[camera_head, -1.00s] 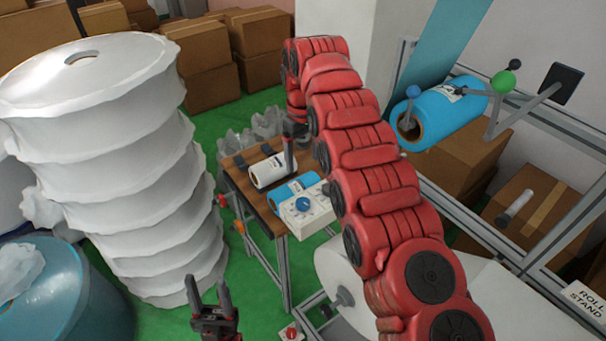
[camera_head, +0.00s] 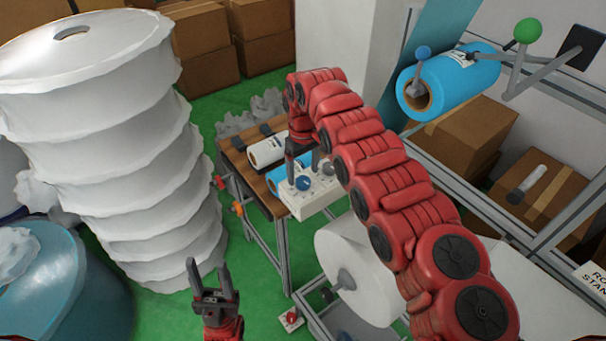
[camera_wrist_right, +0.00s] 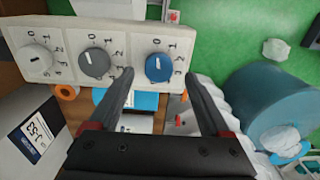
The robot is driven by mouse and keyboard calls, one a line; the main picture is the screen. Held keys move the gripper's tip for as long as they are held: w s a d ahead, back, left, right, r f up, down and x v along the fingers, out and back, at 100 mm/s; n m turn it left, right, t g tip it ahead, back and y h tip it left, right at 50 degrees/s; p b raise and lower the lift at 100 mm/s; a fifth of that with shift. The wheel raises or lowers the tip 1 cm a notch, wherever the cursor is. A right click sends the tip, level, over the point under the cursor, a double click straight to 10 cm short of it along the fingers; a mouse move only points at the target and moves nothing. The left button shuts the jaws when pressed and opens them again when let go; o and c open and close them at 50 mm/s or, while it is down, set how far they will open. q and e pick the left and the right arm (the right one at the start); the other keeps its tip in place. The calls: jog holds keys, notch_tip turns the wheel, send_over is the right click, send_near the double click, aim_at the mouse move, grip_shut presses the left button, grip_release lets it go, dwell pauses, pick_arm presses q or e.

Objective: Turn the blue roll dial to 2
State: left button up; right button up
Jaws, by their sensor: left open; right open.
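The white dial box (camera_head: 318,197) sits on the near end of a small wooden-topped table. Its blue dial (camera_head: 303,184) is partly visible under my right gripper (camera_head: 302,168). In the right wrist view the box carries a white dial, a grey dial and the blue dial (camera_wrist_right: 158,68), with small numbers around each. The open fingers of my right gripper (camera_wrist_right: 160,80) point at the blue dial, one tip to each side, with no clear contact. My left gripper (camera_head: 210,280) is open and empty, low and away from the table.
A white roll (camera_head: 266,152) and a blue roll (camera_head: 280,177) lie on the table (camera_head: 245,172). A tall stack of white rolls (camera_head: 110,150) stands at the left. A roll stand with a blue roll (camera_head: 455,78) is at the right. Green floor lies between.

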aim_at(303, 180)
jog(key=shift+w+f+p, duration=0.2)
jog(key=shift+f+p, duration=0.1)
jog(key=shift+f, duration=1.25)
jog(key=shift+s, duration=0.1)
grip_shut()
